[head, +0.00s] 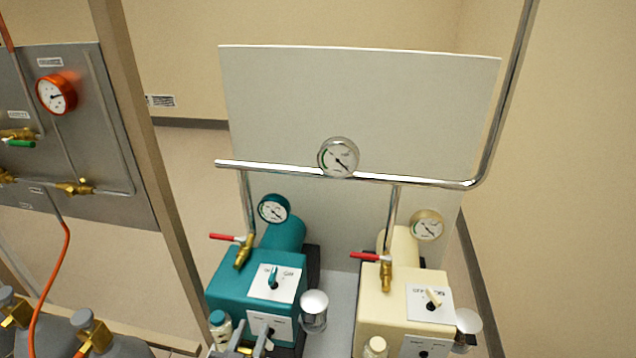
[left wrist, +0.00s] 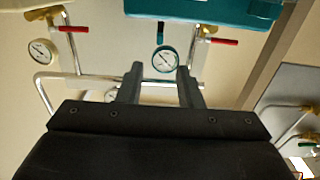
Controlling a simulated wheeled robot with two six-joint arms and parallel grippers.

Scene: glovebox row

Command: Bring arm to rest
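My left gripper (head: 250,343) shows at the bottom edge of the head view, in front of the teal pump (head: 238,287). In the left wrist view its two dark fingers (left wrist: 160,82) stand apart with nothing between them. The teal pump's round gauge (left wrist: 165,59) appears beyond the gap, apart from the fingers. The rest of my left arm is cut off below the head view. My right gripper is in neither view.
A cream pump (head: 385,312) with a red-handled valve stands right of the teal one. A steel pipe (head: 415,181) with a gauge (head: 338,157) runs above both. A grey valve panel (head: 75,140) and gas cylinders (head: 60,335) stand at the left.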

